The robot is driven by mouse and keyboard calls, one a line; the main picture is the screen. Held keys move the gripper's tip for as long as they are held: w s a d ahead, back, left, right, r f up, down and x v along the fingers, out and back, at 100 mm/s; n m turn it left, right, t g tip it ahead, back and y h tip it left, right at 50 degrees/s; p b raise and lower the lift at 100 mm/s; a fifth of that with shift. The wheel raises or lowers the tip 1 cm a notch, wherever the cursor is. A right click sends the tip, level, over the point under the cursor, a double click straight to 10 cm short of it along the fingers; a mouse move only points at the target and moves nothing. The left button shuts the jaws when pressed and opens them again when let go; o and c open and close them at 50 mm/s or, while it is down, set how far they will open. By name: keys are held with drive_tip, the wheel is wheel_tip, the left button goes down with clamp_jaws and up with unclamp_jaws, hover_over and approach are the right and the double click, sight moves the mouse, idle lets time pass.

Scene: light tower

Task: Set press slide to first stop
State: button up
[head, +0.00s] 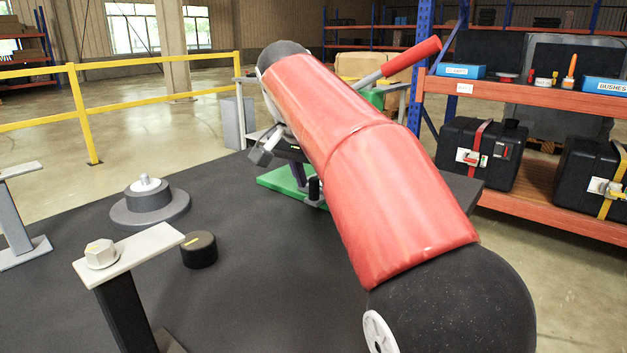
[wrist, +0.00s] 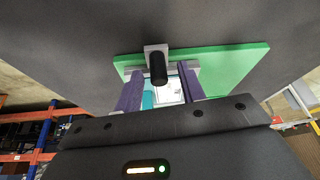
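The press has a green base plate (head: 283,181), which also shows in the wrist view (wrist: 228,66). A black upright knob (head: 314,190) on a small grey block stands at the near side of the plate; I take it for the slide's handle. In the wrist view the knob (wrist: 158,68) appears between the two purple fingers of my gripper (wrist: 159,72). The fingers are spread, with gaps beside the knob and no clear contact. A red lever handle (head: 412,56) rises behind my red arm. My arm hides most of the press, and no stop marks can be made out.
The dark tabletop (head: 255,290) carries a grey bracket with a hex nut (head: 101,253), a black cap (head: 199,249) and a round stepped hub (head: 148,196). A yellow rail (head: 150,98) runs behind. An orange shelf (head: 550,104) with black cases stands at right.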

drive_tip(key=shift+w+d+f, duration=0.1)
drive_tip(key=shift+w+f, duration=0.05)
drive_tip(key=shift+f, duration=0.25)
clamp_jaws()
